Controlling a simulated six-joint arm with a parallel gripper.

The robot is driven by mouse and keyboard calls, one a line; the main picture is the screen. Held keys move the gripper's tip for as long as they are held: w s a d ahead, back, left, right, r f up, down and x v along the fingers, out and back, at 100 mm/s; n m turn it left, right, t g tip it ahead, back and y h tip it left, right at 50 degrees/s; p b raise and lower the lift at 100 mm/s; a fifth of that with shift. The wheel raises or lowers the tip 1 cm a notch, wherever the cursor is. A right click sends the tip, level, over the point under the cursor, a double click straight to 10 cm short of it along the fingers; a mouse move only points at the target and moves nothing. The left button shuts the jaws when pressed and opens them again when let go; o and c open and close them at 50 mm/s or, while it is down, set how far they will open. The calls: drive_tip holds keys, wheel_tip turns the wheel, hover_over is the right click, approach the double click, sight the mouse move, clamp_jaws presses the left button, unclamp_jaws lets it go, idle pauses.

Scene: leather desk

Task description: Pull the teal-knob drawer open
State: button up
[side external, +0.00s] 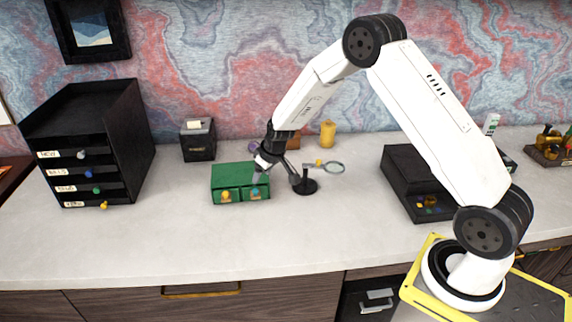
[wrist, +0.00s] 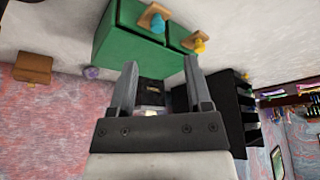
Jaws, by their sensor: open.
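A small green two-drawer box (side external: 233,176) stands on the pale desk top. Its left drawer has a yellow knob (side external: 226,196) and its right drawer a teal knob (side external: 255,192). Both drawers look shut. The wrist view shows the box turned over, with the teal knob (wrist: 158,22) near the top and the yellow knob (wrist: 200,46) to its right. My gripper (side external: 258,176) is at the box's right side, close to the teal knob in the side view. In the wrist view my gripper (wrist: 160,62) has its two fingers spread, with nothing between them; the teal knob lies beyond the fingertips.
A black drawer unit (side external: 98,140) with several coloured knobs stands at left, and a black box (side external: 405,178) at right. The desk in front of the green box is clear.

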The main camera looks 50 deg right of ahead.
sight(256, 189)
drive_tip(key=shift+w+d+f, duration=0.15)
drive_tip(key=shift+w+f, duration=0.1)
drive_tip(key=shift+f, duration=0.15)
drive_tip(key=shift+x, duration=3.75)
drive_tip(key=shift+w, duration=0.1)
clamp_jaws()
